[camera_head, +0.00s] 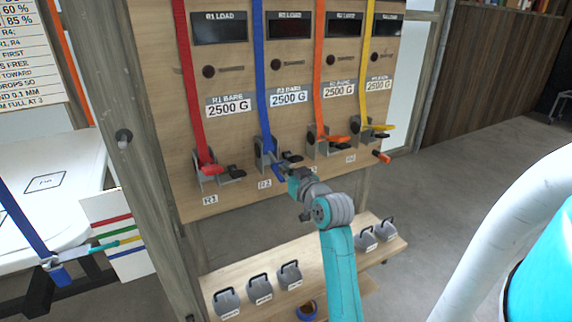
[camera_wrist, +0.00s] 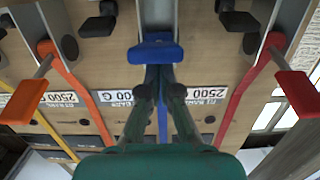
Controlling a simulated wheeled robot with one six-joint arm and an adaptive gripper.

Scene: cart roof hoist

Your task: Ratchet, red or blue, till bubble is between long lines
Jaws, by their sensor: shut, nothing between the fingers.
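The red strap (camera_head: 188,80) runs down the wooden board to the red ratchet (camera_head: 207,163). The blue strap (camera_head: 261,80) runs down to the blue ratchet (camera_head: 266,147), right of the red one. My gripper (camera_head: 287,172) is at the blue ratchet's handle (camera_head: 278,172). In the wrist view my gripper (camera_wrist: 158,72) is shut and empty, its tips close to the blue handle (camera_wrist: 155,50); I cannot tell whether they touch it. The red handle (camera_wrist: 297,92) shows at the right there. I cannot make out a bubble or its lines in either view.
The orange ratchet (camera_head: 325,139) and yellow ratchet (camera_head: 376,128) sit to the right on the same board (camera_head: 230,65). Below, a wooden shelf (camera_head: 250,310) carries several grey weights. A white sheet-like surface and another blue strap (camera_head: 25,215) are at the left.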

